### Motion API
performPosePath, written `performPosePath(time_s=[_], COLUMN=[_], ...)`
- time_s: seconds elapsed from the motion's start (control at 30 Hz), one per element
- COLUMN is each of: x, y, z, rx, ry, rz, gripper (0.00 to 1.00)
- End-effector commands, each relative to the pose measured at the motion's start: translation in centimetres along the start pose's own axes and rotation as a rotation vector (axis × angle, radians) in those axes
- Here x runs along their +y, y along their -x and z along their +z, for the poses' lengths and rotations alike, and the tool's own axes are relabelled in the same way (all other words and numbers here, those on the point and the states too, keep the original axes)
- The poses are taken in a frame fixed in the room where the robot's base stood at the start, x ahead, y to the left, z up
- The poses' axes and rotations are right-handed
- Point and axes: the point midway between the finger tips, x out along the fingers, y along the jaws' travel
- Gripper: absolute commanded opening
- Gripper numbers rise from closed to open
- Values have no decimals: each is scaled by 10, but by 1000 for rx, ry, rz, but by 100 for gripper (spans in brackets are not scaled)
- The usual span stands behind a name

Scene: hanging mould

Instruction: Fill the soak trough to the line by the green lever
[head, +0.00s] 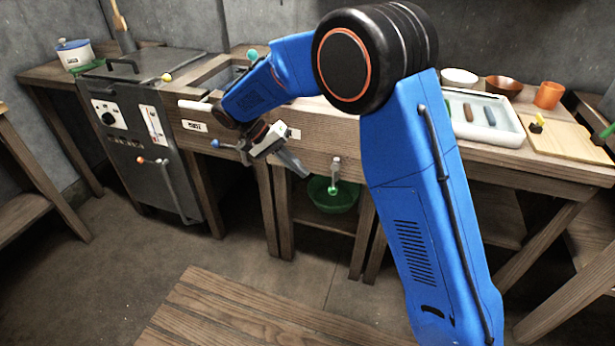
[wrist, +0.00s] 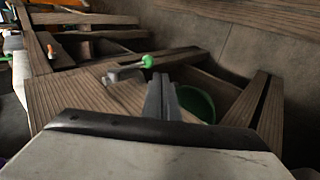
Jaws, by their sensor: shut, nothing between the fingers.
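The green lever (head: 334,190) is a short grey arm with a green knob on the front of the wooden bench. It hangs down above a green basin (head: 325,203). In the wrist view the green knob (wrist: 148,61) is just left of my fingertips, and the green basin (wrist: 197,103) is behind them to the right. My gripper (head: 305,174) is shut and empty, left of the lever and apart from it in the head view. The wrist view also shows my gripper (wrist: 160,80). A wooden trough (head: 215,68) is set in the bench behind my arm. Its inside, water level and line are hidden.
A dark cabinet (head: 130,125) with dials and an orange-knobbed lever stands left. A blue-knobbed lever (head: 216,143) is near my wrist. A white tray (head: 490,120), bowls and an orange cup (head: 548,95) are on the right bench. A wooden surface (head: 250,315) is in front.

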Motion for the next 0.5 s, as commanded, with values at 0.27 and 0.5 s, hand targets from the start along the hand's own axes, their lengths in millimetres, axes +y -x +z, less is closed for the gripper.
performPosePath(time_s=[0.27,0.5], x=[-10,-14], y=[45,61], z=[0,0], rx=[1,1], ry=[0,0], rz=[-1,0], gripper=[0,0])
